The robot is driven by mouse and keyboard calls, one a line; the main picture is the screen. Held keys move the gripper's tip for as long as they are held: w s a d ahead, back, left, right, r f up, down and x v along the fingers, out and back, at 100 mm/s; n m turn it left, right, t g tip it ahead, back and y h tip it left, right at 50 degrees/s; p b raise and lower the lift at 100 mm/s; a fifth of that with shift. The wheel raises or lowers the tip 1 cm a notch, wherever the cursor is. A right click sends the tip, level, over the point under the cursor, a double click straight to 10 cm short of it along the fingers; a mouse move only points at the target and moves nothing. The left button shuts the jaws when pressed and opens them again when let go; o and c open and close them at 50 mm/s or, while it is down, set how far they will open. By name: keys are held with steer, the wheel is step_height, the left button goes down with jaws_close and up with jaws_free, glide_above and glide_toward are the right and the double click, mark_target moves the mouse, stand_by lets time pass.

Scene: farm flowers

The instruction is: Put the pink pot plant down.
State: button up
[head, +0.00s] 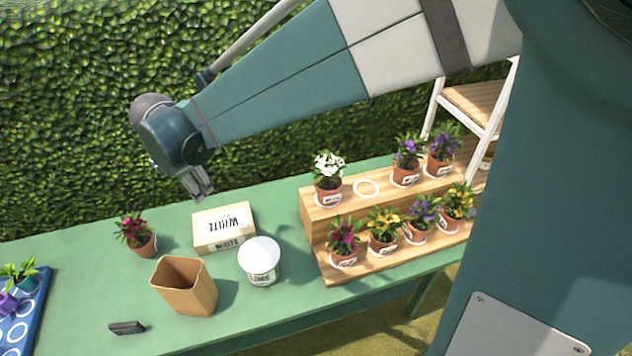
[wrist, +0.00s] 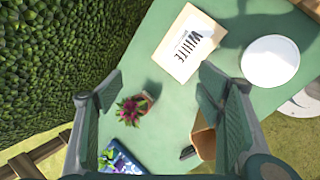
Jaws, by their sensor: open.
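A pink pot plant (head: 134,233) stands upright on the green table, left of the white box; it also shows in the wrist view (wrist: 131,109), between and below my gripper's fingers. My gripper (head: 203,194) is open and empty, raised above the table near the white box; its two spread fingers frame the wrist view (wrist: 160,88). Another pink pot plant (head: 343,240) stands on the lower step of the wooden stand (head: 316,233), at its left end.
A box marked WHITE (head: 223,226), a white-lidded tub (head: 259,259), an open brown container (head: 185,287) and a small dark object (head: 127,327) are on the table. A blue tray (head: 22,325) is at the left edge. Several other potted flowers stand on the stand; its upper step has an empty ring (head: 366,188).

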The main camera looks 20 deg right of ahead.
steer(key=s+d+r+m, duration=0.4)
steer(key=s+d+m, duration=0.2)
steer(key=d, duration=0.5)
steer(key=s+d+r+m, duration=0.3)
steer(key=s+d+m, duration=0.3)
steer(key=d, duration=0.5)
steer(key=s+d+f+m+t, duration=0.2)
steer(key=s+d+m, duration=1)
steer(key=s, duration=0.2)
steer(key=shift+s+d+m, duration=0.2)
steer(key=shift+s+m, duration=0.05)
steer(key=shift+m, duration=0.05)
